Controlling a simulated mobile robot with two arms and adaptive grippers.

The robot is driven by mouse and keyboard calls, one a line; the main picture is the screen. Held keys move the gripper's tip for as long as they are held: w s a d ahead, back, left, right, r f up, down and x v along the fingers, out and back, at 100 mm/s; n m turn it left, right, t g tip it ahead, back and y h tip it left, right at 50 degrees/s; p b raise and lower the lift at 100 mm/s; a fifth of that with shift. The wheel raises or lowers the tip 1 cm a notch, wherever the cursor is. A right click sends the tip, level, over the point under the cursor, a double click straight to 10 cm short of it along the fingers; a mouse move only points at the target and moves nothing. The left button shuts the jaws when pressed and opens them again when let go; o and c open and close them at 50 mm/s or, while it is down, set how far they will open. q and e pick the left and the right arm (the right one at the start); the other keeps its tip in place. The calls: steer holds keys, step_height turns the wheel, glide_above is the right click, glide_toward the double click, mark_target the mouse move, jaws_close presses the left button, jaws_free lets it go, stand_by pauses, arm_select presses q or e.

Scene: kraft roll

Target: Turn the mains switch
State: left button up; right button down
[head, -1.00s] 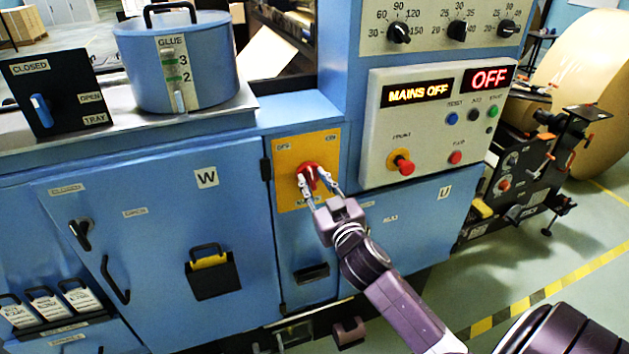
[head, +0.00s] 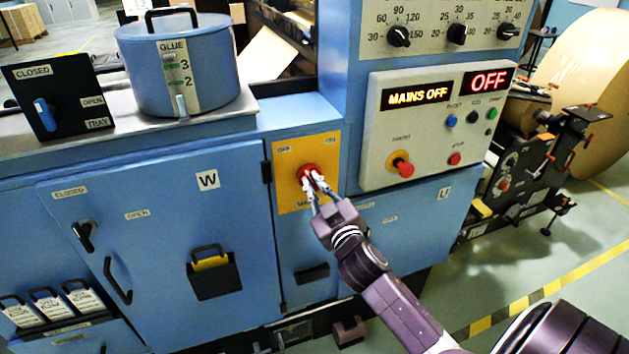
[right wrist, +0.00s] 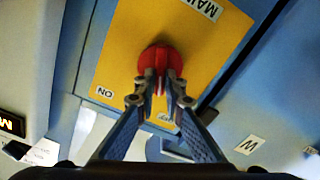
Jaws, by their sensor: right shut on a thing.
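The mains switch (head: 308,171) is a red rotary knob on a yellow plate (head: 326,150) on the blue machine front. The plate has small labels at its upper corners. My right gripper (head: 314,184) is shut on the knob, and its fingertips hide part of it. In the right wrist view the red knob (right wrist: 159,62) has a raised grip between the two fingers (right wrist: 160,88). An "ON" label (right wrist: 104,92) shows to the left of the knob there. The amber display (head: 418,96) reads "MAINS OFF" and the red display (head: 488,80) reads "OFF". My left gripper is not in view.
A control panel (head: 430,140) with a red knob on yellow and several buttons is to the right of the switch. A blue glue pot (head: 205,65) stands at the upper left. A cabinet door (head: 155,255) marked W is left of the switch.

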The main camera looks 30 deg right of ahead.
steer(key=shift+a+n+p, duration=0.2)
steer(key=shift+n+p, duration=0.45)
steer(key=shift+n, duration=1.45)
steer(key=shift+f, duration=0.1)
steer(key=c, duration=2)
jaws_free()
steer(key=v, duration=1.2)
steer(key=shift+f, duration=0.1)
